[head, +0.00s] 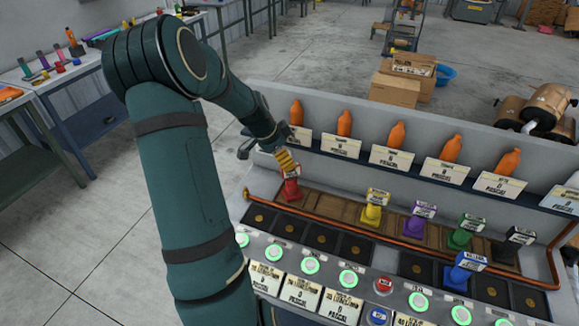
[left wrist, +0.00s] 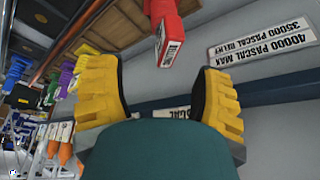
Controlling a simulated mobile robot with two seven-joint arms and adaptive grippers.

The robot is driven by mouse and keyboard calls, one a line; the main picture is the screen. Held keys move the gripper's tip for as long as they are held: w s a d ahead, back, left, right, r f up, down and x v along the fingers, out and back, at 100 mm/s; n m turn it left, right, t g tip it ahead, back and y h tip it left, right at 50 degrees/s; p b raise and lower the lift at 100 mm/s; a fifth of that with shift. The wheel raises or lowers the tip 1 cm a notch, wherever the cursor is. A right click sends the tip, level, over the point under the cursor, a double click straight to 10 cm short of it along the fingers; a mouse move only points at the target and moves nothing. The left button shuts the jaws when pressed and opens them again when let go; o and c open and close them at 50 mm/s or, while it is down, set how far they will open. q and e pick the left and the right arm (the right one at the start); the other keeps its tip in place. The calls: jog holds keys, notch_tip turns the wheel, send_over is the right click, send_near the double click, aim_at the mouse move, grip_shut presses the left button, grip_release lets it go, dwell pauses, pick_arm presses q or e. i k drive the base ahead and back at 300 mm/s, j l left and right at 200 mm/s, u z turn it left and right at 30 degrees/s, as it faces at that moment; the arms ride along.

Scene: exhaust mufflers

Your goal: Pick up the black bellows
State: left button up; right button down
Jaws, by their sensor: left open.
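The black bellows (head: 503,256) stands at the right end of the brown wooden tray on the bench in the head view, with a pale label tag on top. My left gripper (head: 268,158) is at the left end of the bench, just above the red bellows (head: 291,188), far to the left of the black one. In the left wrist view its yellow-padded fingers (left wrist: 158,85) are spread apart with nothing between them. The red bellows (left wrist: 168,35) shows just beyond the fingers there. My right gripper is in neither view.
Yellow (head: 371,211), purple (head: 414,228) and green (head: 461,238) bellows stand between red and black. A blue one (head: 459,272) stands in front on a dark pad. Orange pieces (head: 397,134) line the shelf behind. A copper pipe (head: 400,262) and lit buttons run along the front.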

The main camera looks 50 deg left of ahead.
aim_at(516, 236)
jog(key=k+l, duration=0.8)
jog(key=k, duration=0.05)
